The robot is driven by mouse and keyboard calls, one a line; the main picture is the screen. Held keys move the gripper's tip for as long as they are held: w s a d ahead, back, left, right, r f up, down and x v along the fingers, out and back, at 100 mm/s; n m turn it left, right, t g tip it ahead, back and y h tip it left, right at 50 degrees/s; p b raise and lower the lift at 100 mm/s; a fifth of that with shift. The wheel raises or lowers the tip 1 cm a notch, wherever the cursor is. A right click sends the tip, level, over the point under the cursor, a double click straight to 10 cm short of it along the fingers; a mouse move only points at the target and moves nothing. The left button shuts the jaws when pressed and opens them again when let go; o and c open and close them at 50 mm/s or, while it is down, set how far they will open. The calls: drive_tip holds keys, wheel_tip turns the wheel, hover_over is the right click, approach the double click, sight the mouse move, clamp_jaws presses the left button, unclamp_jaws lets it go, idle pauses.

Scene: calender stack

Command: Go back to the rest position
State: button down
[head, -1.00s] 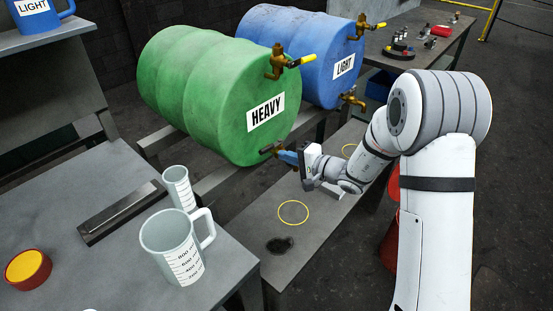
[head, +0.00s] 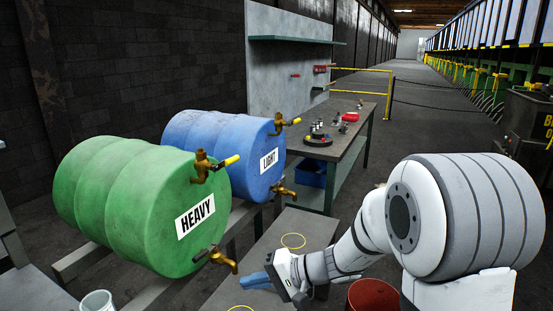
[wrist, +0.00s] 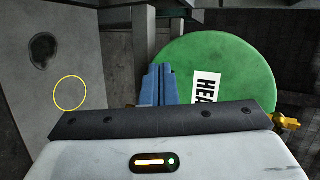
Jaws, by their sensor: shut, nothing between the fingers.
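My gripper (head: 272,272) is at the bottom middle of the head view, low over the grey bench, to the right of the lower brass tap of the green HEAVY drum (head: 125,205). Its blue fingers (wrist: 158,85) are together in the wrist view, with nothing held between them. In the wrist view the green drum's face (wrist: 232,70) is behind and to the right of the fingers, turned sideways. The gripper looks apart from the tap.
The blue LIGHT drum (head: 225,145) lies beside the green one, with brass taps. The bench (head: 300,226) has yellow rings. A red drum (head: 372,296) stands below my arm. A workbench (head: 355,130) with small parts is further back. A measuring jug's rim shows at the lower left.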

drive_tip(key=s+d+r+n+h, duration=0.1)
drive_tip(key=s+d+r+h, duration=0.1)
drive_tip(key=s+d+h, duration=0.4)
drive_tip(key=s+d+r+h+p, duration=0.1)
drive_tip(key=s+d+h, duration=0.6)
drive_tip(key=d, duration=0.8)
drive_tip(key=s+r, duration=0.1)
drive_tip(key=s, duration=0.2)
drive_tip(key=shift+s+r+n+t, duration=0.15)
drive_tip(key=shift+n+t, duration=0.25)
